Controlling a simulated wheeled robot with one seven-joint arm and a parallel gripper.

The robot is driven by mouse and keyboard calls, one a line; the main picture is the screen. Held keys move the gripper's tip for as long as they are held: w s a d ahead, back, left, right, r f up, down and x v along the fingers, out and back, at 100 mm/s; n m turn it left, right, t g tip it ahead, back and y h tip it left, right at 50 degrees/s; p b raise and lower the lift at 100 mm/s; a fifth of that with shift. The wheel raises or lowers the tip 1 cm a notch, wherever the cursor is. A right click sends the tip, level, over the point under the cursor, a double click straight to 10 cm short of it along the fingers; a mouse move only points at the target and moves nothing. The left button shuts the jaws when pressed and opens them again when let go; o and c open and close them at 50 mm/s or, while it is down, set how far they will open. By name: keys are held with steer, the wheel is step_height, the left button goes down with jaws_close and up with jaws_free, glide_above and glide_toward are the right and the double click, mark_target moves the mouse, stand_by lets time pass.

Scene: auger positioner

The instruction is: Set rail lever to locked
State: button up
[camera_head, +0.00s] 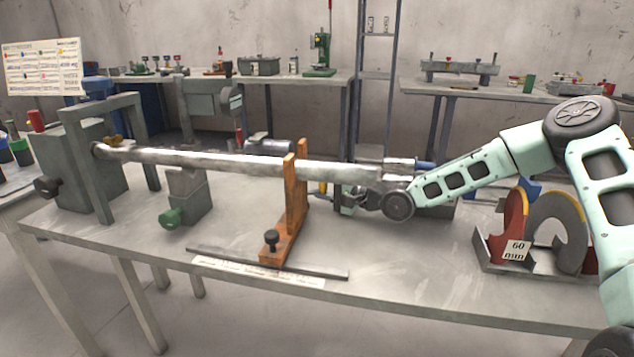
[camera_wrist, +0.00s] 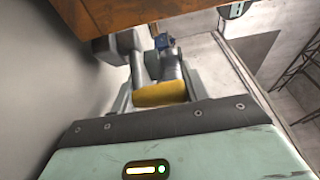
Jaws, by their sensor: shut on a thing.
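A yellow-ended handle (camera_wrist: 160,94), which looks like the rail lever, shows between my gripper's fingers in the wrist view. My gripper (camera_wrist: 158,88) is shut on it. In the head view, my gripper (camera_head: 345,200) is low behind the orange upright support, beneath the long grey shaft. A small yellow bit (camera_head: 323,188) shows there beside the fingers. The lever's pivot and its locked or unlocked position are hidden.
The orange support (camera_head: 291,205) stands close to the left of my gripper. The grey shaft (camera_head: 220,162) runs just above. A rail strip (camera_head: 265,262) lies along the table's front. A rack with coloured discs (camera_head: 516,225) stands right.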

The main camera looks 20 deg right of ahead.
steer(key=o, duration=1.4)
steer(key=shift+s, duration=0.15)
